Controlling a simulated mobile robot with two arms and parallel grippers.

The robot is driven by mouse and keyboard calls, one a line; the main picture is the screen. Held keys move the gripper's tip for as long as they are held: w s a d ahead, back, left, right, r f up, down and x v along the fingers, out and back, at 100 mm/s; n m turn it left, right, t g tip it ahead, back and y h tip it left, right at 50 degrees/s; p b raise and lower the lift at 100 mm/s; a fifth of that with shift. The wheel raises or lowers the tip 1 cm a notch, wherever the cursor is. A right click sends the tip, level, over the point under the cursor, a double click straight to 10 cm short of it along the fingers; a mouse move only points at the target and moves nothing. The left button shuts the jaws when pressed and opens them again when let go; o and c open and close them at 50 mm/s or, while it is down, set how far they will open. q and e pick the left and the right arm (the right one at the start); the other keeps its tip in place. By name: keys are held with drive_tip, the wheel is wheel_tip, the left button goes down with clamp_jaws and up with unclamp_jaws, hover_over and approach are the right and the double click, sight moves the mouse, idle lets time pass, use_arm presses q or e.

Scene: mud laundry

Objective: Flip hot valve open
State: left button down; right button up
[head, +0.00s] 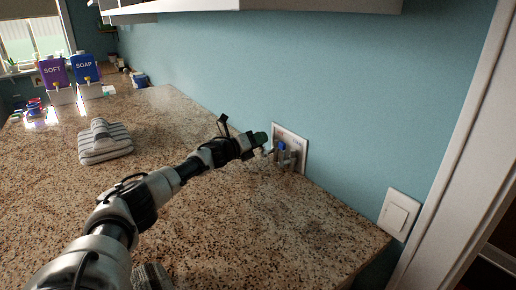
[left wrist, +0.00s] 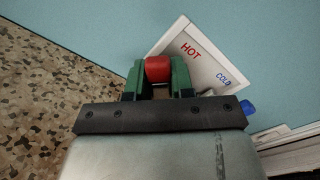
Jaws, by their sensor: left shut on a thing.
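A white valve plate (head: 291,140) is set in the blue wall just above the counter. In the left wrist view the plate (left wrist: 205,62) has "HOT" in red and "COLD" in blue. My left gripper (head: 265,139) is at the plate's left side. In the left wrist view, my left gripper (left wrist: 158,76) has its green fingers shut on the red hot valve handle (left wrist: 158,68). The blue cold valve handle (head: 281,146) is beside it, and it also shows in the left wrist view (left wrist: 248,107). The hot valve's body is hidden behind the gripper. My right gripper is not in view.
A speckled granite counter (head: 200,235) runs along the wall. A folded striped towel (head: 105,142) lies on it at left. Purple SOFT (head: 53,70) and blue SOAP (head: 86,68) dispensers stand at the back. A light switch (head: 399,214) is on the wall at right.

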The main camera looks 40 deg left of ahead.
use_arm(q)
drive_tip(key=shift+d+r+m, duration=0.15)
drive_tip(key=shift+m, duration=0.35)
drive_tip(key=c, duration=1)
unclamp_jaws()
drive_tip(key=shift+o, duration=0.2)
drive_tip(key=shift+s, duration=0.15)
